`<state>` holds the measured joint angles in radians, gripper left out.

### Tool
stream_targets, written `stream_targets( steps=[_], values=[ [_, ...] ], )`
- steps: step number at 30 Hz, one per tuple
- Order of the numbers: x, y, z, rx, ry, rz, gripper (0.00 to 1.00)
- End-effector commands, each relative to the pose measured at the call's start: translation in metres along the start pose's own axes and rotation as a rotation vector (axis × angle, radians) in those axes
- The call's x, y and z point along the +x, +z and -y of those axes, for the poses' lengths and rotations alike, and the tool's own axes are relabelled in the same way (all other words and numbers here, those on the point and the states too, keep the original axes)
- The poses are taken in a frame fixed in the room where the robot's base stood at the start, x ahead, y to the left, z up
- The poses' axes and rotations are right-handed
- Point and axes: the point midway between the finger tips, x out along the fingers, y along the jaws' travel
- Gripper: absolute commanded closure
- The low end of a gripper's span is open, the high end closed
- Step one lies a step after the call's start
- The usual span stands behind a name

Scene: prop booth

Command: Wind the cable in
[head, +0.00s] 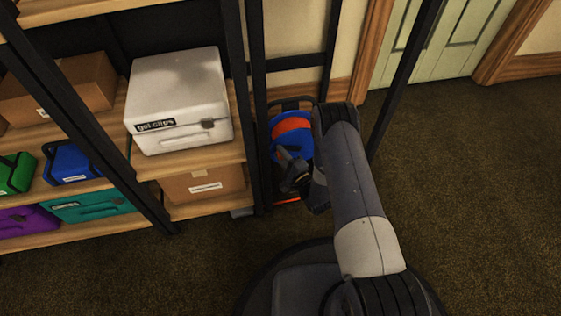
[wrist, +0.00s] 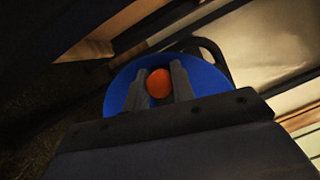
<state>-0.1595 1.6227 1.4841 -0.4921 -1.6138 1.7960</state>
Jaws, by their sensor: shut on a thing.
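The cable reel (head: 276,141) stands on the floor right of the shelf, with a blue side disc and an orange band, seemingly the wound cable (head: 292,125). My gripper (head: 284,156) is at the reel's front side and hides part of it. In the wrist view the blue disc (wrist: 207,77) fills the space behind my fingers (wrist: 158,78). A round orange knob (wrist: 159,86) sits between the fingers, and my gripper is shut on it. A thin orange strip (head: 287,201) shows low beside the reel; I cannot tell if it is cable.
A shelf unit (head: 190,165) with a white case (head: 180,98), cardboard boxes and coloured cases stands close on the left. Dark upright posts (head: 405,75) frame the reel's spot. Carpet (head: 470,200) is clear to the right, up to a pale green door (head: 450,35).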

Motion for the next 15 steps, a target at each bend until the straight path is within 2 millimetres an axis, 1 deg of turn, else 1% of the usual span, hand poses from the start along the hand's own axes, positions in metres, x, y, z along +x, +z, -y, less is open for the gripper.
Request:
stream_targets(
  steps=[6,15],
  values=[
    [0.0029,-0.0033,0.0027,0.034,-0.011,-0.001,1.0],
    [0.0033,-0.0036,0.003,0.037,-0.013,-0.001,1.0]
  ],
)
